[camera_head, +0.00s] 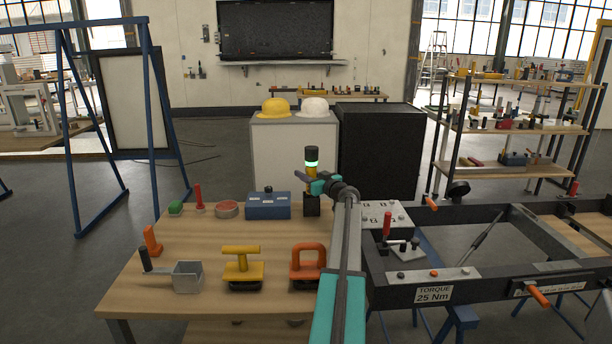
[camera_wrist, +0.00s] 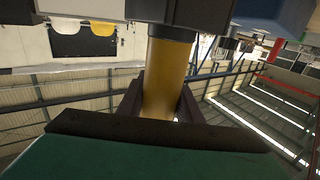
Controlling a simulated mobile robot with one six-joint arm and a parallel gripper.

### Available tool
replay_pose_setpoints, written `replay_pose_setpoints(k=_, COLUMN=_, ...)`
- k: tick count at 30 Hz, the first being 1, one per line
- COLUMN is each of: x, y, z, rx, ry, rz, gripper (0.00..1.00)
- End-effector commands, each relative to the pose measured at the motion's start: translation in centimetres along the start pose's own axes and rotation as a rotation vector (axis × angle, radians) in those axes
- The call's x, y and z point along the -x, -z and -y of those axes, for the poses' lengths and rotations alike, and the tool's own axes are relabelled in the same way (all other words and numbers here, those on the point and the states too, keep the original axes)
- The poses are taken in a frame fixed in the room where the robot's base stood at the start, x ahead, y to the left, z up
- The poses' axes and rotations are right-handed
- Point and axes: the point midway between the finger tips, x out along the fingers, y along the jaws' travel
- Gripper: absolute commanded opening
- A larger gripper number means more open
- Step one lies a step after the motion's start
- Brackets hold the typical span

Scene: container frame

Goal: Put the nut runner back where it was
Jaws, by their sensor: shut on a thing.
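The nut runner (camera_head: 311,156) stands upright near the back right of the wooden table, with a black top, a lit green ring and a yellow body. My gripper (camera_head: 312,184) reaches it from the right and is shut around its yellow body. In the upside-down wrist view the yellow body (camera_wrist: 166,75) sits between the dark jaws (camera_wrist: 160,98). A black block-like holder (camera_head: 311,206) is directly below the nut runner on the table. I cannot tell whether the nut runner's lower end is fully seated in it.
A blue box (camera_head: 268,206) stands just left of the holder, and a white plate with bolts (camera_head: 386,215) lies to the right. The dark frame (camera_head: 440,282) is at right.

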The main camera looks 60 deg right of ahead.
Motion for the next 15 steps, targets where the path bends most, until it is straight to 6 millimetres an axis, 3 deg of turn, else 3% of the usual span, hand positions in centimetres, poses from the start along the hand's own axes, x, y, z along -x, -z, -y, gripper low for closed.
replay_pose_setpoints(k=1, x=-0.01, y=-0.03, z=0.01, rx=0.000, ry=0.000, rz=0.000, gripper=0.35)
replay_pose_setpoints(k=4, x=-0.01, y=0.00, z=0.02, rx=0.000, ry=0.000, rz=0.000, gripper=0.51)
replay_pose_setpoints(k=15, x=-0.02, y=0.07, z=0.03, rx=0.000, ry=0.000, rz=0.000, gripper=0.51)
